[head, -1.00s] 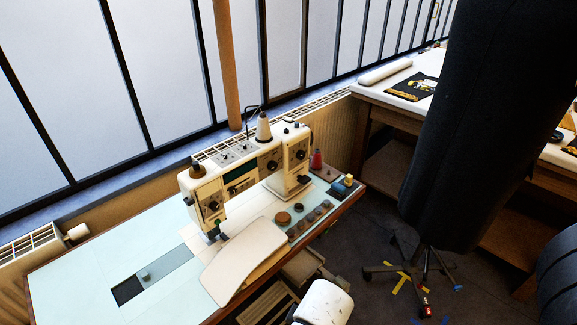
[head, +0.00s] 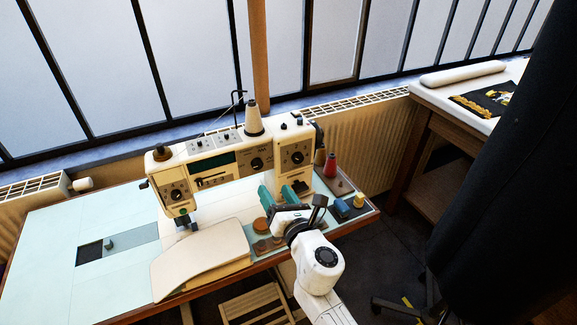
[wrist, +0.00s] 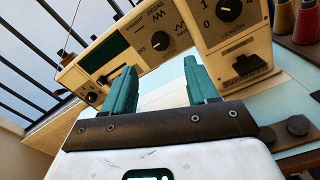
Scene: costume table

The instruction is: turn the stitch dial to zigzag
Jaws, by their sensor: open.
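The cream sewing machine (head: 221,174) stands on the pale blue table. Its stitch dial (head: 257,163) is a dark round knob on the front of the upper arm. In the wrist view the stitch dial (wrist: 160,41) has printed stitch signs and words around it, with "OFF" at its lower left and "ZIGZAG" above. I cannot tell surely which mark its pointer meets. My gripper (head: 277,194) is in front of the machine, below the dial and to its right. Its teal fingers (wrist: 160,78) are apart with nothing between them; the dial is beyond them, untouched.
A separate length dial (wrist: 229,10) is on the machine's right column. A tan fabric piece (head: 200,252) lies before the needle. A red thread spool (head: 330,167) and small blue and yellow items stand at the right. A dark dress form (head: 510,190) stands right of the table.

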